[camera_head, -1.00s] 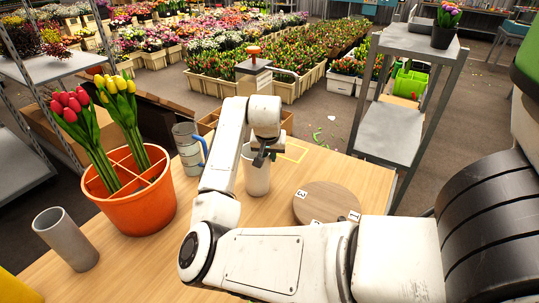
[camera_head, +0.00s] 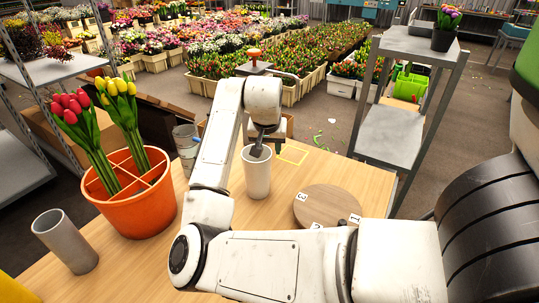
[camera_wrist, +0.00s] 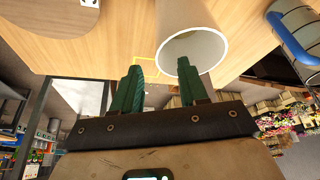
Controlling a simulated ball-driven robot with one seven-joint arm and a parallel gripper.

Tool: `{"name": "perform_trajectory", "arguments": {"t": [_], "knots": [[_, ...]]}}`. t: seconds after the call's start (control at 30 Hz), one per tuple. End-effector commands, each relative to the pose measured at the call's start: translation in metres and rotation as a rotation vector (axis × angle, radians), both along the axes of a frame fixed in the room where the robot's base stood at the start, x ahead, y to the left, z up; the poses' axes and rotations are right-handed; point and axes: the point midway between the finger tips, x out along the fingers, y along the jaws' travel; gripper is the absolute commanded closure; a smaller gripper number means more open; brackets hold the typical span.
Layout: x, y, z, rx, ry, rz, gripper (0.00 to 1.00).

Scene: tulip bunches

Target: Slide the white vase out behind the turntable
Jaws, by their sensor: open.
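The white vase (camera_head: 257,178) stands upright on the wooden table, left of the turntable (camera_head: 322,207), a round wooden disc with number labels. In the wrist view the vase (camera_wrist: 180,20) shows its open mouth toward the camera. My gripper (camera_head: 266,147) is open at the vase's rim, pointing down. In the wrist view my gripper (camera_wrist: 160,66) has its right green finger overlapping the vase mouth, and its left finger beside the vase, outside it. I cannot tell whether either finger touches the wall. A yellow outline (camera_head: 293,154) is marked on the table behind the turntable.
An orange divided pot (camera_head: 140,212) with red and yellow tulips stands at the left. A grey cylinder (camera_head: 66,242) is nearer the front. A metal jug with a blue handle (camera_wrist: 295,28) stands behind the vase's left. A grey shelf stand (camera_head: 390,135) is beyond the table's right.

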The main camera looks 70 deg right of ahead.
Motion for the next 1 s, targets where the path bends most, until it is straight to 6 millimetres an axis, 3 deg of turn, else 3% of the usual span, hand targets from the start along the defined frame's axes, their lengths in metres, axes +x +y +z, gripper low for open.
{"name": "perform_trajectory", "arguments": {"t": [0.1,0.3,1.0], "knots": [[-0.001,0.008,0.019,0.000,-0.002,0.000,0.57],[-0.003,0.015,0.036,0.000,-0.001,0.000,0.57],[-0.004,0.016,0.039,0.001,0.000,0.000,0.57]]}}
